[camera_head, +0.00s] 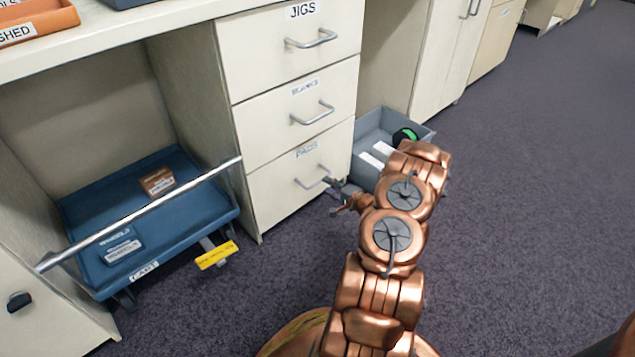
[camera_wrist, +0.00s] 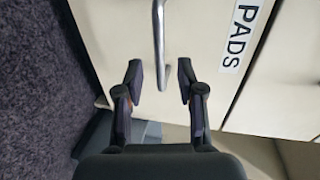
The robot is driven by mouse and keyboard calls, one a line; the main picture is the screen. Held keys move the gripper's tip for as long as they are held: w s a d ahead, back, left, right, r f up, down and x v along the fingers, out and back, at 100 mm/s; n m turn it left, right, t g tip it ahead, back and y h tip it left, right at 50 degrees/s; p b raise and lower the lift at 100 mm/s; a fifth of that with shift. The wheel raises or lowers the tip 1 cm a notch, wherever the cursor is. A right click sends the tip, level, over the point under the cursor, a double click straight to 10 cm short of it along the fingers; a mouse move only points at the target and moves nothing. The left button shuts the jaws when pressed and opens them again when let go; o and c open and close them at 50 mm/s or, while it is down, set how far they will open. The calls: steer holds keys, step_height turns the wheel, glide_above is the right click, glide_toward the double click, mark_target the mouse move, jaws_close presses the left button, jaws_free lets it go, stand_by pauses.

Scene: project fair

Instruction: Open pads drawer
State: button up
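The pads drawer (camera_head: 290,189) is the lowest of three cream drawers in the head view, with a PADS label. Its front looks flush with the cabinet. Its metal bar handle (camera_head: 313,182) runs across the front; in the wrist view the handle (camera_wrist: 159,45) hangs down from the top edge, left of the PADS label (camera_wrist: 240,38). My gripper (camera_head: 337,190) is close to the handle's right end. In the wrist view my gripper (camera_wrist: 160,82) is open, and the handle's end reaches to the gap between its two fingers. I cannot tell whether they touch it.
Above are the blanks drawer (camera_head: 305,101) and the JIGS drawer (camera_head: 300,45), both closed. A grey bin (camera_head: 366,131) stands on the floor right of the drawers. A blue cart (camera_head: 185,222) with a metal rail is at the left. Open carpet (camera_head: 530,200) lies to the right.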

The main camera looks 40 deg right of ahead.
mark_target(320, 180)
steer(key=shift+b+x, duration=0.9)
steer(key=shift+x, duration=1.8)
jaws_close()
